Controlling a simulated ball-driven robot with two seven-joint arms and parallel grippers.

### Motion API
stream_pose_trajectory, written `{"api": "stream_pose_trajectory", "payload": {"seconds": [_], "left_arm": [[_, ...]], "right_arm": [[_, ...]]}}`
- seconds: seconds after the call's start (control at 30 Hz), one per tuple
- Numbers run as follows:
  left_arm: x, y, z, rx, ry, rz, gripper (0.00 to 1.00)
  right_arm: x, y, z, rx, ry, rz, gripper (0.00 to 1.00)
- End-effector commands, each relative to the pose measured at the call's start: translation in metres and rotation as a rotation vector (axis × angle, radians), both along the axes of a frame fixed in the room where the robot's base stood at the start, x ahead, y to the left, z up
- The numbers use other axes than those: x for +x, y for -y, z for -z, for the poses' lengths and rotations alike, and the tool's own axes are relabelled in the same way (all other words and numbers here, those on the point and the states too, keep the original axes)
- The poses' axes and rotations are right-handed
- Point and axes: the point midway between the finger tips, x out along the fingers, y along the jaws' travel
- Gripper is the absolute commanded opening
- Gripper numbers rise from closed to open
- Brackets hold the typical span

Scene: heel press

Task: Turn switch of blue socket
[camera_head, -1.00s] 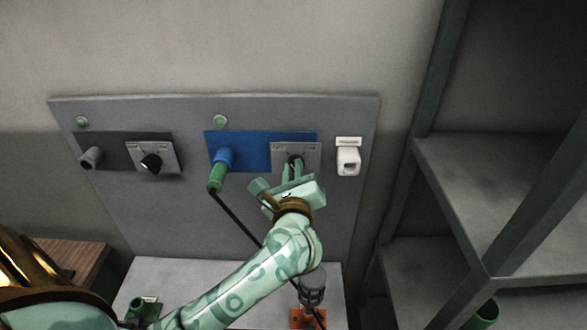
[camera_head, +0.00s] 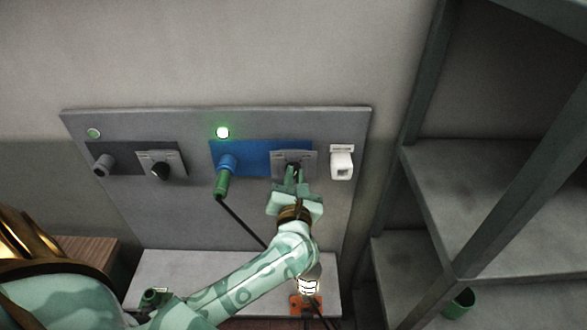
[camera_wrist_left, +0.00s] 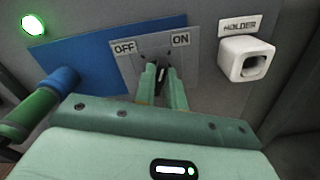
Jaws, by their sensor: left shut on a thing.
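The blue socket (camera_head: 228,162) sits on a blue plate (camera_head: 258,150) on the grey wall panel, with a green plug (camera_head: 221,185) in it and a black cable running down. To its right is a grey switch plate (camera_head: 309,161) marked OFF and ON in the left wrist view (camera_wrist_left: 151,48). My left gripper (camera_head: 294,174) is shut on the black switch knob (camera_wrist_left: 161,74), which is partly hidden between the fingers. The round lamp (camera_head: 222,132) above the blue plate glows green; it also shows in the left wrist view (camera_wrist_left: 33,26). My right gripper is not in view.
A white holder (camera_head: 341,164) sticks out right of the switch. A dark plate with a grey socket (camera_head: 104,164) and another knob (camera_head: 160,170) is at left. Shelves (camera_head: 480,190) stand at right.

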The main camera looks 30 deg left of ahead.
Motion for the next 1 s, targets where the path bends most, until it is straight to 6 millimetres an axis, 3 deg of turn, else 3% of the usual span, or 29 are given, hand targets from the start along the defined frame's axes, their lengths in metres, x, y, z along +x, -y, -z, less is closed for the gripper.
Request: {"api": "stream_pose_trajectory", "payload": {"seconds": [0.33,1.0], "left_arm": [[0.000,0.001,0.001,0.157,-0.102,-0.001,0.00],[0.000,0.001,0.003,0.205,-0.130,-0.001,0.00]], "right_arm": [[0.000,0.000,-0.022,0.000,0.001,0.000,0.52],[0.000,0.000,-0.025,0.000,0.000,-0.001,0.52]]}}
